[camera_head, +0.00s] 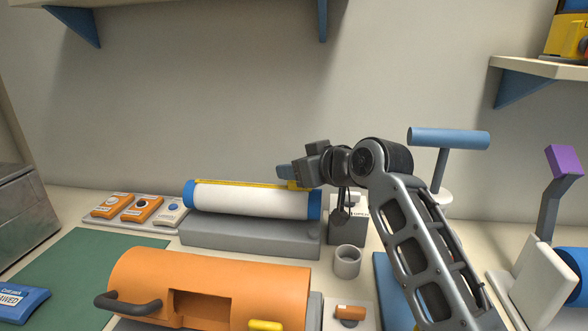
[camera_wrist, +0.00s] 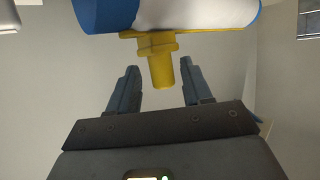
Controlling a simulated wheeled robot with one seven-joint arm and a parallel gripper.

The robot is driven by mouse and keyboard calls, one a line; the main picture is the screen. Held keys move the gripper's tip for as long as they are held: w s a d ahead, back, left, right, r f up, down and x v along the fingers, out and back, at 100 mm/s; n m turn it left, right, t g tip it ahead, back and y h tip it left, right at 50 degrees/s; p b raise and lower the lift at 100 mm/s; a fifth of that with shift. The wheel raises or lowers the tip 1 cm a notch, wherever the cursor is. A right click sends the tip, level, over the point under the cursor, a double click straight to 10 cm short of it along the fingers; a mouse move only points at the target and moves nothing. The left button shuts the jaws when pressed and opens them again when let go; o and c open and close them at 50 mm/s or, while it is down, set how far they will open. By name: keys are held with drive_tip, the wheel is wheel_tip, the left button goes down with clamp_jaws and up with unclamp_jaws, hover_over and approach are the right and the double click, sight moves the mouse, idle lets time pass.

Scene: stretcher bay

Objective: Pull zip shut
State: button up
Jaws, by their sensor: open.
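A white roll with blue ends (camera_head: 250,201) lies on its side on a grey block, and a yellow zip strip (camera_head: 235,184) runs along its top. The yellow zip pull (camera_wrist: 161,70) stands out from the roll at the right end of the strip. In the wrist view it points between the two fingers of my gripper (camera_wrist: 160,66). My gripper (camera_head: 284,171) is open, with a visible gap on each side of the pull. In the head view the gripper sits over the roll's right end and partly hides that area.
The grey block (camera_head: 245,239) supports the roll. A grey cup (camera_head: 347,262) and an orange case (camera_head: 215,290) stand in front. Several small devices lie on a tray to the left (camera_head: 118,222). A blue T-handle (camera_head: 448,138) stands right of my arm.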

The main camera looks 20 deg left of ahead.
drive_tip(key=v, duration=0.6)
drive_tip(key=shift+d, duration=0.15)
